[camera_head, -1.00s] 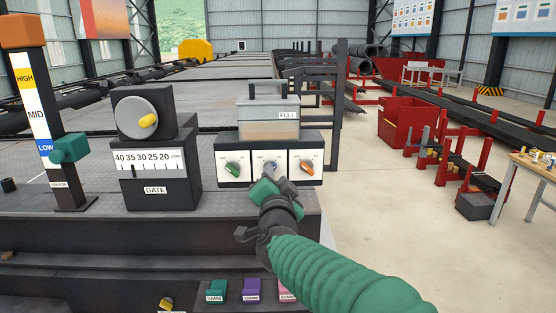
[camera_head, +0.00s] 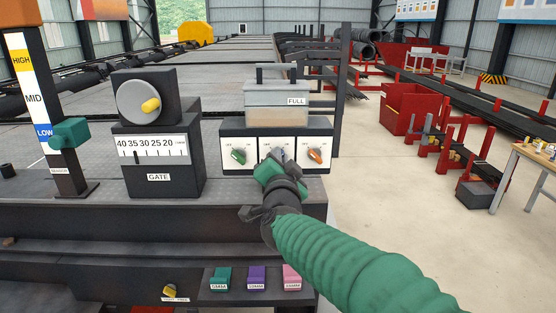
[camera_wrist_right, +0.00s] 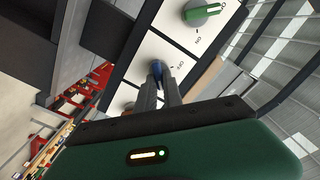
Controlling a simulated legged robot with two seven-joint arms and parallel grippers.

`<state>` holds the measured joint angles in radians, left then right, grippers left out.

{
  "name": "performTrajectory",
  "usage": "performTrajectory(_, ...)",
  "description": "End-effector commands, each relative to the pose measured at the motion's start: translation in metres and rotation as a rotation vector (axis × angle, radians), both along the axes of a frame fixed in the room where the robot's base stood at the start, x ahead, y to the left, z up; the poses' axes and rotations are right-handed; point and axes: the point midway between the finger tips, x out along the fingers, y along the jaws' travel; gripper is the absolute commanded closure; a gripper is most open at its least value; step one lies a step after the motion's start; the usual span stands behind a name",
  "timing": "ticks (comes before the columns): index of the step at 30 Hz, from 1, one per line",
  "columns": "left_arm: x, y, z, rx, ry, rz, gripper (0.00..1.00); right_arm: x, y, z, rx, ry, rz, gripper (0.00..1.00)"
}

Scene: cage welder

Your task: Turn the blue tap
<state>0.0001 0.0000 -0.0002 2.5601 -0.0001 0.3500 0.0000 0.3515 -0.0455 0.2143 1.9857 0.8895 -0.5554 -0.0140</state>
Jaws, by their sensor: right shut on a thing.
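The control box (camera_head: 226,128) has three white panels, each with a tap. The green tap (camera_head: 239,156) is on the left panel and the orange tap (camera_head: 315,155) on the right one. My right gripper (camera_head: 277,156) is at the middle panel and covers its tap in the head view. In the right wrist view the blue tap (camera_wrist_right: 157,68) shows between the fingertips of my right gripper (camera_wrist_right: 160,78), which is shut on it. The green tap (camera_wrist_right: 202,11) shows farther up there. My left gripper is not in view.
A clear container (camera_head: 277,105) marked FULL stands on top of the box. The GATE unit (camera_head: 158,165) with a yellow-handled dial and a level post (camera_head: 68,175) with a teal slider stand to the left.

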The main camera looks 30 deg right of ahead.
Motion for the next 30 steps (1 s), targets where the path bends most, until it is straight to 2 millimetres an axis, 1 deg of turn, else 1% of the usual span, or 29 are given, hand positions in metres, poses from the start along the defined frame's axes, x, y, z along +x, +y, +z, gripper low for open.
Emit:
performTrajectory(1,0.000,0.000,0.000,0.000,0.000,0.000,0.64,0.002,0.005,-0.006,0.005,0.011,0.013,1.00)
performTrajectory(8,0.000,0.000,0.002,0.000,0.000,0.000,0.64,0.003,0.006,-0.007,-0.009,0.024,0.015,1.00)
performTrajectory(14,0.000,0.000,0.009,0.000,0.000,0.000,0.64,0.003,0.006,-0.007,-0.070,0.066,0.014,1.00)
performTrajectory(20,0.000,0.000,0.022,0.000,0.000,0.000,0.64,0.003,0.007,-0.005,-0.190,0.143,0.017,1.00)
performTrajectory(30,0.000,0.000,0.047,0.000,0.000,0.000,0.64,0.004,0.008,-0.005,-0.462,0.311,0.018,1.00)
